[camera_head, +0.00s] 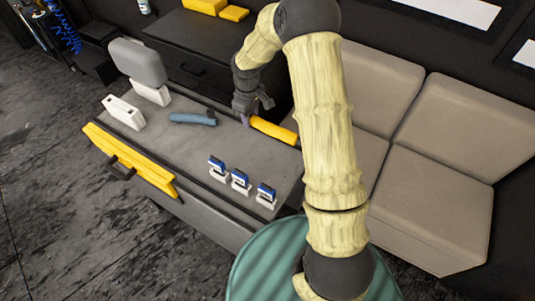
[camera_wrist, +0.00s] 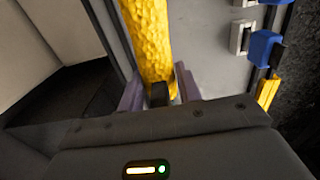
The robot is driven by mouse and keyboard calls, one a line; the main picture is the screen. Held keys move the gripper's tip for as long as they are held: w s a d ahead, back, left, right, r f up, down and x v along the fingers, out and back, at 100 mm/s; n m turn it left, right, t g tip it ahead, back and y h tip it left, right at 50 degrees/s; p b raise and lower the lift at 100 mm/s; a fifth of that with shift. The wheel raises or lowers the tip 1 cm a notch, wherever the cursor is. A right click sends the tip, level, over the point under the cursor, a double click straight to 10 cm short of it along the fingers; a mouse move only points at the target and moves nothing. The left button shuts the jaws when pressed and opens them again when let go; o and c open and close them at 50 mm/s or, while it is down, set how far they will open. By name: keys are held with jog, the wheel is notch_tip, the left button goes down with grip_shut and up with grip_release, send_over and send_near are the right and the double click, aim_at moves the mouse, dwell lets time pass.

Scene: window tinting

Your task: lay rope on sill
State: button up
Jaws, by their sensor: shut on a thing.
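The rope appears to be a thick yellow roll (camera_head: 274,131), with one end at my gripper (camera_head: 246,117) and its body along the far right edge of the grey worktop. In the wrist view the rope (camera_wrist: 148,38) has a bumpy surface and runs up and away from between the two purple fingers of my gripper (camera_wrist: 159,92). The fingers are shut on its near end, where a dark piece shows. I cannot tell whether the rope rests on the worktop edge or hangs just above it. I cannot clearly tell which surface is the sill.
The grey worktop (camera_head: 160,148) carries a blue-grey tool (camera_head: 193,118), white boxes (camera_head: 124,111) and three blue-and-white items (camera_head: 240,181). A long yellow strip (camera_head: 130,160) lies along its front edge. Beige seats (camera_head: 425,205) stand right; a green round top (camera_head: 262,260) is in front.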

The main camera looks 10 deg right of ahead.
jog(key=f+b, duration=0.2)
jog(key=f, duration=0.1)
jog(key=shift+w, duration=0.2)
jog(key=shift+r, duration=0.1)
jog(key=shift+f+p, duration=0.75)
jog(key=shift+f, duration=2.15)
